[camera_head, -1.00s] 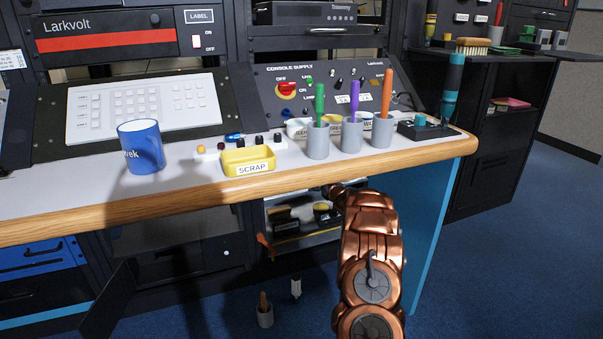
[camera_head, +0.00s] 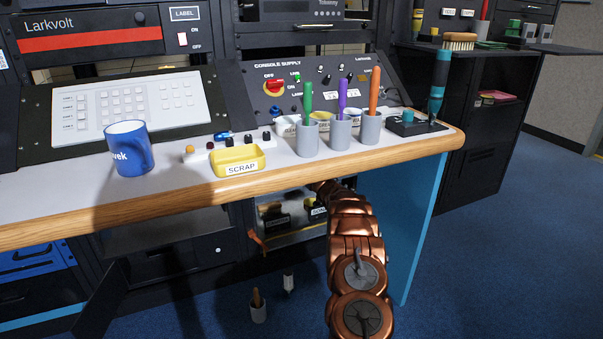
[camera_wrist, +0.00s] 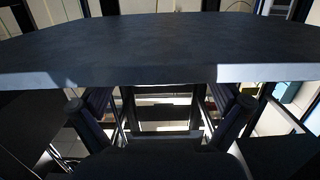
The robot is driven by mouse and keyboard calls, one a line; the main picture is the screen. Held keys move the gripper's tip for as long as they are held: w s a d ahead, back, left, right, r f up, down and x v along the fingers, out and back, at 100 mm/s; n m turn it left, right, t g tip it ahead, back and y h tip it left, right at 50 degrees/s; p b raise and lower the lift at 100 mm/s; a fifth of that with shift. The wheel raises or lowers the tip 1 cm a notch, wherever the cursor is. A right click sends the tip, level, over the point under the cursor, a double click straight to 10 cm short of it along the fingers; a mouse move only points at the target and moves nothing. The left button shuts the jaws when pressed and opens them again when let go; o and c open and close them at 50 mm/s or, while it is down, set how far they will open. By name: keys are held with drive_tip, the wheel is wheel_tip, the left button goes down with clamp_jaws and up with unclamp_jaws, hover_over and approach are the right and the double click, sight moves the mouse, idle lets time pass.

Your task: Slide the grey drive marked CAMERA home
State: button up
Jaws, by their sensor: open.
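No drive marked CAMERA can be made out for sure. In the head view, small dark units with pale labels, one at the left (camera_head: 277,221) and one at the right (camera_head: 317,213), sit in an open bay under the desk; their labels are too small to read. My copper arm reaches under the desk's front edge beside this bay, and its end is hidden there. In the wrist view, my gripper (camera_wrist: 160,108) is open, with its two dark fingers wide apart and nothing seen between them. A broad dark slab (camera_wrist: 150,45) crosses the view just beyond the fingers.
The desk's wooden front edge (camera_head: 200,196) runs above my arm. A blue side panel (camera_head: 402,215) stands to its right. On top are a blue mug (camera_head: 130,148), a yellow SCRAP tray (camera_head: 236,161) and cups with coloured tools.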

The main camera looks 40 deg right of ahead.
drive_tip(key=shift+x, duration=0.9)
drive_tip(key=shift+w+d, duration=0.2)
drive_tip(key=shift+w, duration=0.4)
drive_tip(key=shift+c, duration=0.2)
drive_tip(key=c, duration=1)
drive_tip(key=shift+c, duration=0.4)
drive_tip(key=shift+r, duration=0.1)
